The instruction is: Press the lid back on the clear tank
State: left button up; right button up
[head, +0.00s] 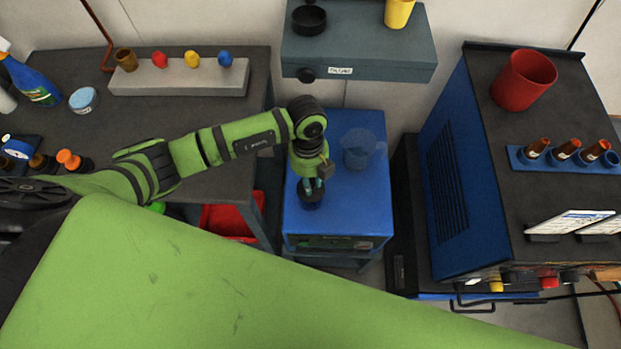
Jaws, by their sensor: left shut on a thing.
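The clear tank (357,149) stands on top of the blue cabinet (345,212), right of my left gripper. It is see-through, and its rim is hard to make out. My left gripper (314,187) points down over the cabinet's front left part. It is shut on a dark round thing, which looks like the lid (311,201). The fingers partly cover the lid. I cannot tell whether the lid touches the cabinet top. The lid is apart from the tank, to its front left. My right gripper is not in view.
A dark bench (60,63) with bottles and a grey block is at the left, a red bin (226,221) below. A grey shelf (395,53) hangs behind the cabinet. A blue-sided machine (447,175) stands at the right. The cabinet's front right top is clear.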

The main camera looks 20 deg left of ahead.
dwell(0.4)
pick_arm(q)
jog(key=o, duration=1)
jog(key=o, duration=0.5)
jog(key=shift+r+p, duration=3.2)
jog(key=shift+r, duration=0.3)
grip_shut()
